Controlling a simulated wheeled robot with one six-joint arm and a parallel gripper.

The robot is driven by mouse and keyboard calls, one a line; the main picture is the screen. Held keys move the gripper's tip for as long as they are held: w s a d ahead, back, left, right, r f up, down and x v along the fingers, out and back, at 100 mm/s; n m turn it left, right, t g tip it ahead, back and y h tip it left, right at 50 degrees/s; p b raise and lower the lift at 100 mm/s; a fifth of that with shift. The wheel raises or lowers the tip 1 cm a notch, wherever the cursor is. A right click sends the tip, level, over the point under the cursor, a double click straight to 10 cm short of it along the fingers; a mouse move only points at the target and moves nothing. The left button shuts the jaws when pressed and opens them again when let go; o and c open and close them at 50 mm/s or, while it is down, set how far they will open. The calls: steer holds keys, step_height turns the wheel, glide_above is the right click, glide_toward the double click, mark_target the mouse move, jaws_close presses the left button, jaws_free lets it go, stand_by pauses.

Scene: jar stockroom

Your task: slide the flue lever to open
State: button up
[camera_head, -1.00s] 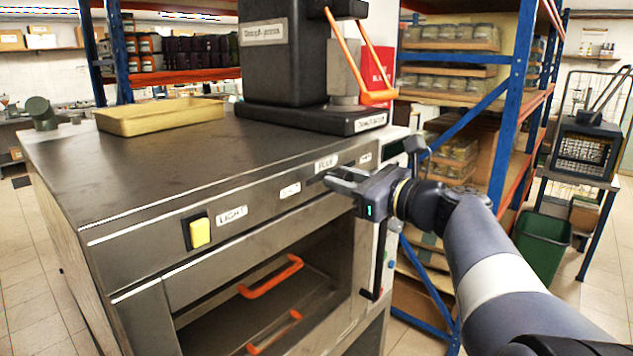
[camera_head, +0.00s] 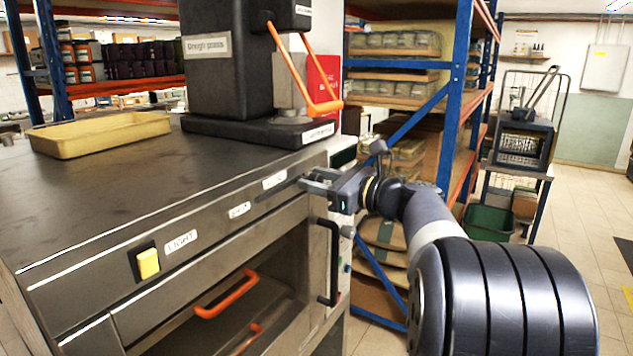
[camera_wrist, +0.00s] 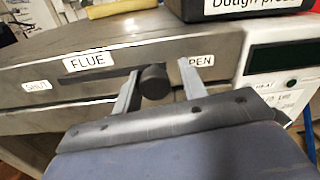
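The flue lever's dark round knob (camera_wrist: 154,80) shows in the wrist view, in a dark slot under the FLUE label (camera_wrist: 87,62). It stands at the slot's right part, close to the OPEN label (camera_wrist: 198,61), whose left edge is covered. The SHUT label (camera_wrist: 37,86) is at the far left. My gripper (camera_wrist: 161,72) has one finger on each side of the knob, with a visible gap on the right; contact on the left is unclear. In the head view my gripper (camera_head: 311,180) is at the oven's front panel, right of FLUE, and hides the knob.
The oven (camera_head: 110,185) carries a yellow tray (camera_head: 100,136) and a dough press (camera_head: 260,132). Below the panel are an orange handle (camera_head: 228,296) and a black upright handle (camera_head: 333,262). A yellow light switch (camera_head: 148,263) is left. Blue shelving (camera_head: 455,100) stands behind my arm.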

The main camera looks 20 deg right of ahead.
steer(key=shift+o, duration=0.9)
steer(key=b+v, duration=0.2)
steer(key=v, duration=0.8)
steer(key=shift+s+d, duration=0.25)
steer(key=shift+s, duration=0.1)
steer(key=p+x, duration=0.2)
steer(key=x, duration=0.9)
steer(key=shift+s+a, duration=0.1)
steer(key=shift+a+f, duration=0.15)
steer(key=shift+a, duration=0.05)
steer(key=shift+s+a, duration=0.2)
steer(key=shift+s, duration=0.1)
